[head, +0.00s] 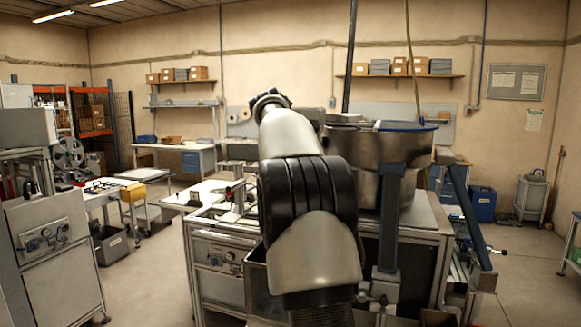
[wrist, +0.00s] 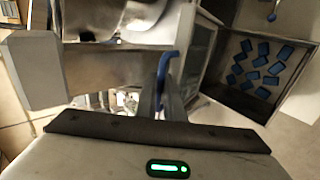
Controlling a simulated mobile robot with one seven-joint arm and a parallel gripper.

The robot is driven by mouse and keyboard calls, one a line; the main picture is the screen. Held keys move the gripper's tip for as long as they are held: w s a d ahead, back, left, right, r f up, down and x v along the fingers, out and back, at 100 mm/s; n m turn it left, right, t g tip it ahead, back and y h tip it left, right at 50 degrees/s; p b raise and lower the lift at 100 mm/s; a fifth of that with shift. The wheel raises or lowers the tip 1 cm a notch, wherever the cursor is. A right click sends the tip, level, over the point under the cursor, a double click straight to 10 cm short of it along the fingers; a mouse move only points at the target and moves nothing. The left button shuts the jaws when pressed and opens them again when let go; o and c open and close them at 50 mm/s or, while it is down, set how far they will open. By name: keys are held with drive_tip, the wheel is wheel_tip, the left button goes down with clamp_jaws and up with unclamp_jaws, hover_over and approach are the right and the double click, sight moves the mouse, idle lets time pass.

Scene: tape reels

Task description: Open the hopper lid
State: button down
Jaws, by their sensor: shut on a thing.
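The hopper (head: 410,150) is a round metal bowl just right of my arm in the head view. A flat top with a blue edge (head: 405,126) lies across its rim; I cannot tell clearly how the lid sits. In the head view my arm hides my gripper. In the wrist view my gripper (wrist: 168,95) is shut around a thin blue handle-like piece (wrist: 165,68), beside metal panels. Whether this blue piece belongs to the hopper lid cannot be made out. The fingertips are partly hidden.
A dark bin (wrist: 262,65) holding several blue pieces is at the right of the wrist view. A blue-grey post (head: 390,220) stands in front of the hopper. A grey machine cabinet (head: 50,230) is at the left, with open floor (head: 145,285) between it and the hopper's bench.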

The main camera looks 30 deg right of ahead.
drive_tip(key=shift+w+d+f, duration=0.15)
drive_tip(key=shift+w+d, duration=0.05)
drive_tip(key=shift+d, duration=0.25)
drive_tip(key=c, duration=1.9)
unclamp_jaws()
drive_tip(key=shift+o, duration=0.2)
drive_tip(key=shift+s+f, duration=0.1)
drive_tip(key=shift+f, duration=0.05)
drive_tip(key=shift+a, duration=0.1)
drive_tip(key=r+v, duration=0.1)
drive_tip(key=v, duration=1.7)
drive_tip(key=shift+w+d, duration=0.25)
drive_tip(key=shift+d, duration=0.05)
drive_tip(key=shift+r, duration=0.1)
